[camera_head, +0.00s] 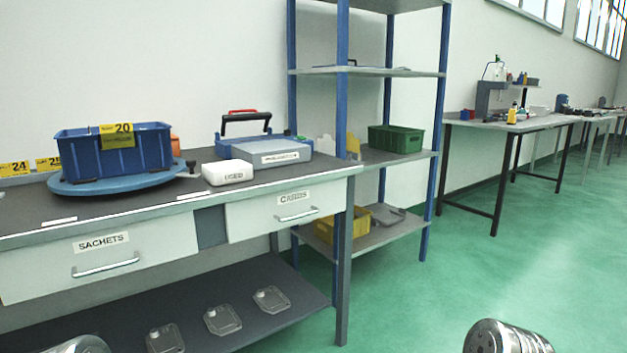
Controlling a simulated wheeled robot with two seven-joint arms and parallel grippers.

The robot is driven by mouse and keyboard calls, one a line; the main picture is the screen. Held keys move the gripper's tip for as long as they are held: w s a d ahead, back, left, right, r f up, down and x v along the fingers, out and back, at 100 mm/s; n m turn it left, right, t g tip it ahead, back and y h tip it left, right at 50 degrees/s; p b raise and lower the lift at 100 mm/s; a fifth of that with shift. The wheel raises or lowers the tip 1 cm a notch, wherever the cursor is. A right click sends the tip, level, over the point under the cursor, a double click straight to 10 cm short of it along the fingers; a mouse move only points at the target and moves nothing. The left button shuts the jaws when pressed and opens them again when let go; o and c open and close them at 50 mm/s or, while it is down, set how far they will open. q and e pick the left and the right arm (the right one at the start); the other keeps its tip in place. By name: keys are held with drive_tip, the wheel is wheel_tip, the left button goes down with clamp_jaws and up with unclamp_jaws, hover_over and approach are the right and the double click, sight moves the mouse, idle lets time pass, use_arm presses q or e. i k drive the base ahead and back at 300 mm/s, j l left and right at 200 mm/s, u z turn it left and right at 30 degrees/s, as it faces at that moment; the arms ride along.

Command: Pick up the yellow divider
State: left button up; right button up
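A yellow upright piece (354,146), which looks like the yellow divider, stands on the middle level of the blue-post shelf rack. It is small in the view and partly hidden by a blue post. Cream upright pieces (325,147) stand to its left. Neither gripper's fingers show. Only rounded metallic parts of my own arms show at the bottom left and bottom right edges, far from the yellow piece.
A green crate (396,139) stands right of the yellow piece. A yellow crate (343,226) is on the lower shelf (384,238). The workbench (120,212) holds a blue bin (112,154), a grey-blue case (262,149) and a white box (234,171). Green floor (420,295) is open at right.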

sight(353, 144)
drive_tip(key=i+l, duration=0.15)
drive_tip(key=l, duration=0.2)
drive_tip(key=i+l, duration=0.2)
drive_tip(key=l, duration=0.15)
drive_tip(key=i+l+u, duration=0.1)
drive_tip(key=l, duration=0.25)
drive_tip(key=i+l, duration=0.2)
drive_tip(key=l, duration=0.15)
